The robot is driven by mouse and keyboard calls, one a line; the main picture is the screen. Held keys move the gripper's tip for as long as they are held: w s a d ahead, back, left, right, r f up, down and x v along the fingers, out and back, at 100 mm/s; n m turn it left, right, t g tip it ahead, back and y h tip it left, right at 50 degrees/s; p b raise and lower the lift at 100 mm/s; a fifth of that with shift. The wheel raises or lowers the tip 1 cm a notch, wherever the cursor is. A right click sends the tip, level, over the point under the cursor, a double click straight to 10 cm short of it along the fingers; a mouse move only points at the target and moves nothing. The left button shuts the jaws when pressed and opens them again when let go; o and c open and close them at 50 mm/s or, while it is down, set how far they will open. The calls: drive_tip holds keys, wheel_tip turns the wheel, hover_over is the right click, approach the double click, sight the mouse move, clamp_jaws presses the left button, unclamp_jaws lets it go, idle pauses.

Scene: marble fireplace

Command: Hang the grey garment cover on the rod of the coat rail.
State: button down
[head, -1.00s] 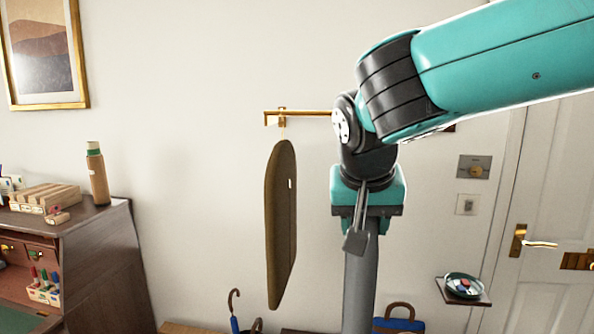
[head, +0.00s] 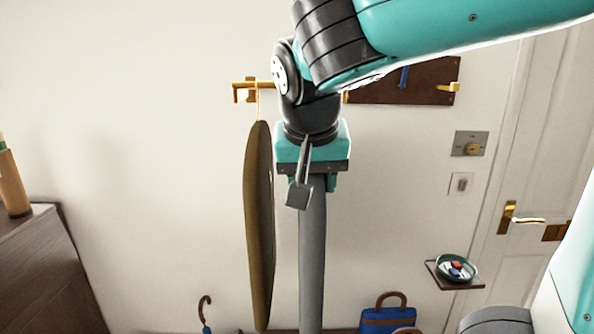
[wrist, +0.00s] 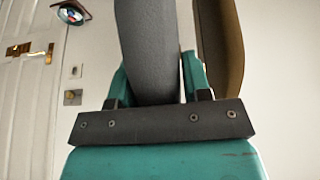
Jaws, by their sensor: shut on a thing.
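The grey garment cover (head: 313,255) hangs upright and edge-on below my gripper (head: 311,183). In the wrist view the grey cover (wrist: 150,55) passes between the teal fingers of my gripper (wrist: 153,85), which is shut on it.
A dark hook board (head: 420,82) is on the wall right of the rail. A small shelf with a teal bowl (head: 456,267) is at right, near the white door (head: 535,170). A blue bag (head: 388,316) and an umbrella (head: 206,312) stand below. A dark desk (head: 45,270) is at left.

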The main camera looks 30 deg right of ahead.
drive_tip(key=w+d+f, duration=0.2)
drive_tip(key=w+d, duration=0.7)
drive_tip(key=w, duration=0.4)
drive_tip(key=shift+w+f, duration=0.15)
drive_tip(key=shift+f, duration=0.2)
idle(1.0)
drive_tip(key=shift+c, duration=2.4)
unclamp_jaws()
drive_tip(key=shift+f, duration=0.1)
drive_tip(key=shift+a, duration=0.1)
